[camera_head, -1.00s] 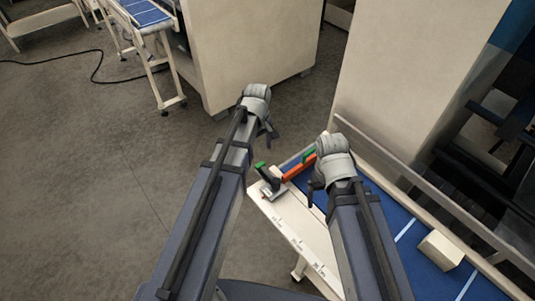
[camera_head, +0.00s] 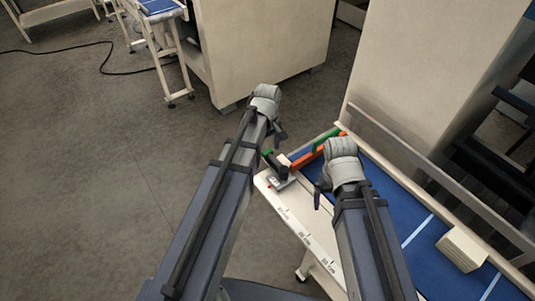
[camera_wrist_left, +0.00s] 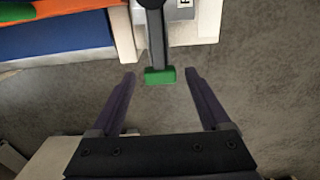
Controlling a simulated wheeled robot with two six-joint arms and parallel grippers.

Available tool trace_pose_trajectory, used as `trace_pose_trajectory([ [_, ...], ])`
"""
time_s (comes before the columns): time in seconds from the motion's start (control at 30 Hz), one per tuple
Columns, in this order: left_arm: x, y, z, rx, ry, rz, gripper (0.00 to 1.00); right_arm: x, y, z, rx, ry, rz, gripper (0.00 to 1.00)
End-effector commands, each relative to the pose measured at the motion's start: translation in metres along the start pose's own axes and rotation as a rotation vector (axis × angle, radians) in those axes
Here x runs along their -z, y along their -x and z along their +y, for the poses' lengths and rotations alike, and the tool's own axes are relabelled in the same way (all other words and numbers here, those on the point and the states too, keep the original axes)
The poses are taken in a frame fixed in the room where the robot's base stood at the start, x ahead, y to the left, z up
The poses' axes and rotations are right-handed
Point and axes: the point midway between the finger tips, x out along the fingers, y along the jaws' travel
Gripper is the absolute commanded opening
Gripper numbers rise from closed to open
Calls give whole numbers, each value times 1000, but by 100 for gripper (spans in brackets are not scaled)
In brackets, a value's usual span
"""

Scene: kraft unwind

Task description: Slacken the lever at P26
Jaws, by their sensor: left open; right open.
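A dark lever with a green tip (camera_head: 267,155) stands at the near-left corner of the blue-topped conveyor table, on a small grey bracket (camera_head: 281,180). In the left wrist view the lever (camera_wrist_left: 156,42) points down the picture, its green end between the finger ends. My left gripper (camera_wrist_left: 160,88) is open, one finger on each side of the green end, with no contact visible. In the head view my left gripper (camera_head: 281,134) is just above the lever. My right gripper (camera_head: 321,194) is open and empty over the table. The label by the lever is cut off, so P26 cannot be read.
An orange bar (camera_head: 305,158) with a green end (camera_head: 325,138) lies behind the bracket, near my right gripper. The blue table top (camera_head: 405,213) carries a pale block (camera_head: 462,249). A rail and large beige cabinets (camera_head: 262,50) stand behind. Grey floor is open at left.

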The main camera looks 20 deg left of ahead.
Motion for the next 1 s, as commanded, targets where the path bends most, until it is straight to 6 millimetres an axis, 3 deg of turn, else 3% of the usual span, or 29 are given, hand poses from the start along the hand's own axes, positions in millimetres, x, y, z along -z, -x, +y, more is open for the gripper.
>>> trace_pose_trajectory([
  [0.3,0,-2,0,0,0,0,79,0,-2,0,0,1,0,92],
  [1.0,0,-2,0,0,0,0,0,0,-2,0,0,1,0,92],
])
